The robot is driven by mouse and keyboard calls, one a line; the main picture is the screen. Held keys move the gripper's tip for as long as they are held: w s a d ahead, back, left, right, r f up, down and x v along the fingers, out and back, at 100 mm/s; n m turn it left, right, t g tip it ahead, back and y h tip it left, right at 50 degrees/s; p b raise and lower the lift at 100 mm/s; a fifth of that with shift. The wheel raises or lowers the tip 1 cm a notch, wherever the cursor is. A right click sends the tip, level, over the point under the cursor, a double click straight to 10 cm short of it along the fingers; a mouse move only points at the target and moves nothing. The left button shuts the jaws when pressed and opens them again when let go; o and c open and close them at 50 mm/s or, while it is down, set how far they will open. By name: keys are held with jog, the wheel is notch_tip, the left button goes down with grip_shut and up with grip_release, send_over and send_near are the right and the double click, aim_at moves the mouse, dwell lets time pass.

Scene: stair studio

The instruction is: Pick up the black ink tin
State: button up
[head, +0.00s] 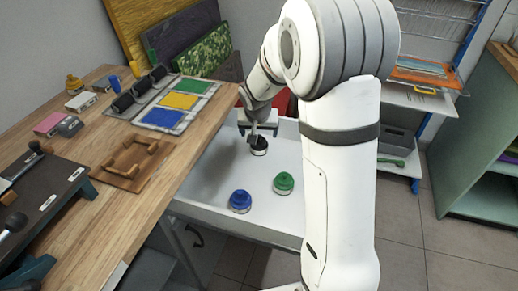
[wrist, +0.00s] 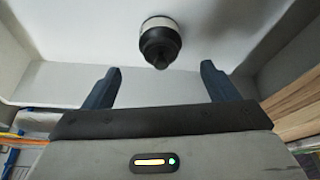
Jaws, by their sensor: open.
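The black ink tin (head: 259,146) stands in the white tray-like basin (head: 215,190), with a black top and a pale lower body. In the wrist view the tin (wrist: 160,42) is ahead of the fingertips and roughly midway between them. My gripper (head: 257,134) is at the tin's upper left in the head view. In the wrist view my gripper (wrist: 158,78) is open, with its two dark fingers apart and nothing between them. The tin appears beyond the fingers, not gripped.
A blue tin (head: 240,201) and a green tin (head: 284,183) stand nearer in the basin. A wooden bench (head: 165,165) with ink pads, rollers and tools borders the basin on the left. A shelf (head: 420,100) stands behind to the right.

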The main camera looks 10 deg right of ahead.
aim_at(259, 142)
jog(key=x, duration=0.3)
jog(key=b+x, duration=0.1)
jog(key=x, duration=0.3)
jog(key=shift+s+a+f, duration=0.1)
jog(key=shift+s+f, duration=0.05)
jog(key=shift+s, duration=0.05)
jog(key=c, duration=1.3)
